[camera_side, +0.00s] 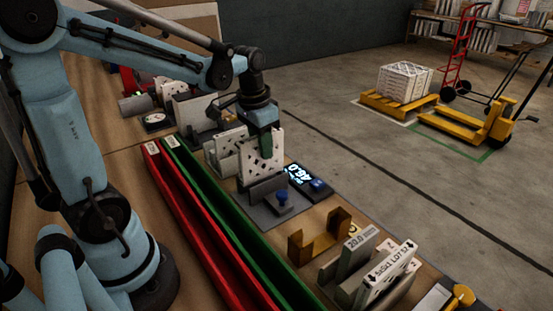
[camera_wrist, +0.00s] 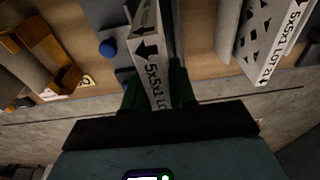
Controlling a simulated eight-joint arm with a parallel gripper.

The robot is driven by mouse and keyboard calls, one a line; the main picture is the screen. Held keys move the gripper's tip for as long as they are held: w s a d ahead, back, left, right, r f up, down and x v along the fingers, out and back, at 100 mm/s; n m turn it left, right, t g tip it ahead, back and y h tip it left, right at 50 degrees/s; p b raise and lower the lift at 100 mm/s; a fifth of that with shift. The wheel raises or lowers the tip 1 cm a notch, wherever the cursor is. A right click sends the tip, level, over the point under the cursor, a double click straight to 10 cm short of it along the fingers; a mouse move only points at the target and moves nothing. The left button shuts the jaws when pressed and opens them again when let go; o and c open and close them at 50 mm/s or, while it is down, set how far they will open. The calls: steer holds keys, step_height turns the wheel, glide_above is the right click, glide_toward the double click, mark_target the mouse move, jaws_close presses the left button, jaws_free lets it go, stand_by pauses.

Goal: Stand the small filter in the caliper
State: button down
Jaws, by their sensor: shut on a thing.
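A white filter with dark spots on its face (camera_side: 258,160) stands upright in my gripper (camera_side: 273,142). My gripper is shut on it with its green fingers. In the wrist view the filter's edge (camera_wrist: 151,65) shows a black arrow and the print "5x5x1 LO", with a green finger on each side. The grey caliper (camera_side: 262,193) is directly below, with a blue knob (camera_side: 282,197) and a lit display (camera_side: 300,175). The filter's lower edge is hidden behind the caliper's near plate, so I cannot tell whether it touches the base.
A brass bracket (camera_side: 320,238) and a grey block marked 20.0 (camera_side: 350,253) stand nearer the camera. Beside them is another labelled filter (camera_side: 388,272). More white filters (camera_side: 222,150) stand beyond the caliper. A red channel (camera_side: 195,225) and a green channel (camera_side: 215,215) run along the left.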

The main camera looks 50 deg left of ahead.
mark_target(265, 175)
steer(key=shift+f, duration=0.35)
steer(key=shift+f, duration=0.65)
steer(key=shift+f, duration=0.65)
steer(key=shift+f, duration=0.35)
steer(key=shift+f, duration=0.2)
stand_by(0.4)
steer(key=c, duration=0.8)
jaws_free()
steer(key=shift+c, duration=0.2)
